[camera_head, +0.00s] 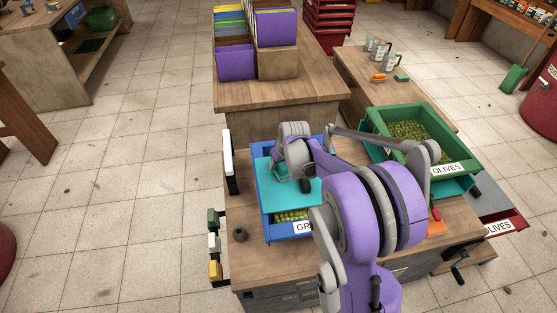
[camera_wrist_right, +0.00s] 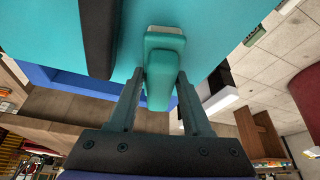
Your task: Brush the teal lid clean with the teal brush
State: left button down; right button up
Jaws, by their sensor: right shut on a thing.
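The teal lid (camera_head: 277,190) lies on the blue crate (camera_head: 266,226), leaving a strip of green produce open at the front. The crate's label is partly hidden by my arm, with "GR" readable. A dark bar crosses the lid there. My left gripper is not in view.
A green crate (camera_head: 452,154) of olives stands right of my arm. A red crate (camera_head: 500,226) labelled OLIVES is beyond the table's right side. Green, white and yellow items (camera_head: 214,245) line the left edge. The wooden tabletop (camera_head: 255,275) is bare at front left.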

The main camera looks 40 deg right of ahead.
aim_at(282, 178)
jog(key=shift+s+a, duration=0.3)
jog(key=shift+s, duration=0.2)
jog(key=shift+s+a, duration=0.25)
jog(key=shift+s, duration=0.2)
jog(key=shift+s+a, duration=0.4)
jog(key=shift+s, duration=0.35)
jog(key=shift+s+a, duration=0.4)
jog(key=shift+s, duration=0.35)
jog(key=shift+s+a+f, duration=0.1)
jog(key=shift+s+a, duration=0.35)
jog(key=shift+s, duration=0.3)
jog(key=shift+s+a, duration=0.4)
jog(key=shift+s, duration=0.4)
grip_shut()
jog(key=shift+w+d, duration=0.45)
jog(key=shift+w, duration=0.4)
jog(key=shift+w+d, duration=0.45)
jog(key=shift+w, duration=0.35)
jog(key=shift+w+d, duration=0.4)
jog(key=shift+w, duration=0.25)
jog(key=shift+w+d, duration=0.35)
jog(key=shift+w, duration=0.3)
jog(key=shift+w+d, duration=0.45)
jog(key=shift+w, duration=0.4)
jog(key=shift+w+d, duration=0.45)
jog(key=shift+w, duration=0.35)
jog(key=shift+w+d, duration=0.4)
jog(key=shift+w, duration=0.35)
jog(key=shift+w+d, duration=0.4)
jog(key=shift+w, duration=0.3)
